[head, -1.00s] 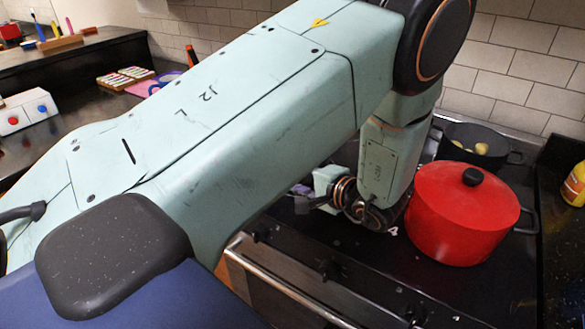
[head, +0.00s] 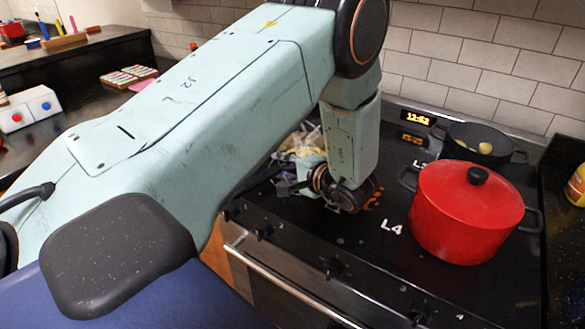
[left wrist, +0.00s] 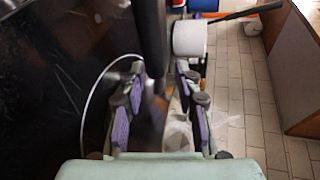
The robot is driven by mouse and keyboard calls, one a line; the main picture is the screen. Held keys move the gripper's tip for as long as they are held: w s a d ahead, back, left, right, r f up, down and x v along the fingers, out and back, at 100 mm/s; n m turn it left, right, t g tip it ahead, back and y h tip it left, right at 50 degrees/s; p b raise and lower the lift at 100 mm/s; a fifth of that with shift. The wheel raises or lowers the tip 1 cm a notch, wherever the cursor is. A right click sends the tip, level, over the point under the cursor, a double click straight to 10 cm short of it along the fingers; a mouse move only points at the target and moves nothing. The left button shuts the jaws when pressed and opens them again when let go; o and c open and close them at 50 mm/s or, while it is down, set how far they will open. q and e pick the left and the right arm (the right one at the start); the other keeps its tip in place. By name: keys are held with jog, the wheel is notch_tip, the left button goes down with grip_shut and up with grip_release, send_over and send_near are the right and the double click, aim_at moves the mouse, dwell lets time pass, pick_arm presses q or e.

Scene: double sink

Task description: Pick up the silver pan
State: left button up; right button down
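The silver pan cannot be made out clearly. In the head view a pale, yellowish patch (head: 303,142) shows behind my left arm, and I cannot tell what it is. In the left wrist view a blurred dark bar (left wrist: 152,45), like a handle, runs between the fingers of my left gripper (left wrist: 159,72). The purple-padded fingers stand apart on either side of it, with a gap visible. A thin pale arc (left wrist: 88,105) curves over the black surface to their left; it may be a rim or a hob marking. My right gripper is not in view.
A red lidded pot (head: 462,220) stands on the black hob (head: 350,245), right of my left wrist. A dark pan (head: 490,145) with yellowish pieces is behind it. Knobs line the hob's front edge. A white roll (left wrist: 190,38) lies beyond the fingers.

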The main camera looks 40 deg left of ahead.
pick_arm(q)
jog(key=shift+a, duration=0.15)
jog(key=c, duration=0.6)
grip_shut()
jog(key=shift+w, duration=0.1)
